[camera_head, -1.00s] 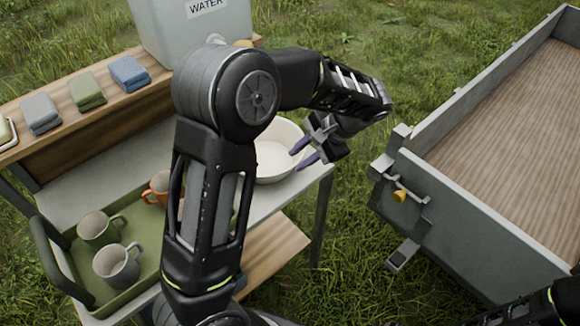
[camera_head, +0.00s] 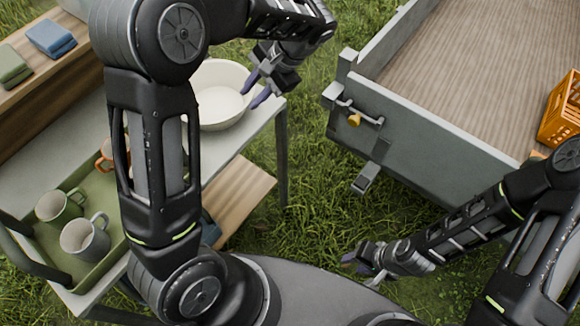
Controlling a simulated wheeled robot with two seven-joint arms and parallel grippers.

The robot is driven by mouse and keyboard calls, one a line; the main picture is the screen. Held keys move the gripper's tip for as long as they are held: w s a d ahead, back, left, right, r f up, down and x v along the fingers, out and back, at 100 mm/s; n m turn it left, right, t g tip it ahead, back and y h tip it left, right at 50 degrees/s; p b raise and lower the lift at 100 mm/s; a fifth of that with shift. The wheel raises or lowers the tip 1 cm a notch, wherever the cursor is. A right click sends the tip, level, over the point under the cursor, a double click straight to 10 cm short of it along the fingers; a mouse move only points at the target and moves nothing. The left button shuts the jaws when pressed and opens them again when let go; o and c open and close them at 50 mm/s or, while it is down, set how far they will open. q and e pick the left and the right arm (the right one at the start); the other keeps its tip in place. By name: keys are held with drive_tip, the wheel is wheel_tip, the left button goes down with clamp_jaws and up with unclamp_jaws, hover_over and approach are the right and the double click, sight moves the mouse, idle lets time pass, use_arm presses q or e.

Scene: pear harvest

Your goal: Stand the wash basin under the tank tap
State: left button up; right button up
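The cream wash basin (camera_head: 218,122) stands on the right end of the grey table. My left gripper (camera_head: 256,88) is at the basin's right rim, its two purple fingertips apart and empty-looking; I cannot tell whether they touch the rim. Only a lower corner of the water tank (camera_head: 74,7) shows at the top left; its tap is not in view, and my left arm covers the area beside it. My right gripper (camera_head: 358,262) is low over the grass, its fingers apart and holding nothing visible.
A green tray (camera_head: 97,262) with mugs (camera_head: 84,237) stands on the table's left part. Folded cloths (camera_head: 50,38) lie on the raised wooden shelf. A grey trailer (camera_head: 430,150) with an orange crate (camera_head: 562,112) is at right. Grass separates it from the table.

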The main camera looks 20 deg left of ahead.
use_arm(q)
drive_tip(key=s+d+f+h, duration=0.3)
drive_tip(key=s+d+f, duration=0.25)
drive_tip(key=f, duration=0.55)
drive_tip(key=s+d+f+h, duration=0.4)
drive_tip(key=d+f, duration=0.3)
drive_tip(key=f, duration=0.3)
drive_tip(key=s+d+f+n+t+h, duration=0.2)
drive_tip(key=s+d+f+n, duration=0.5)
drive_tip(key=s, duration=0.4)
drive_tip(key=shift+s+d+f+h, duration=0.3)
drive_tip(key=shift+d+f+h, duration=0.25)
drive_tip(key=shift+f+h, duration=0.25)
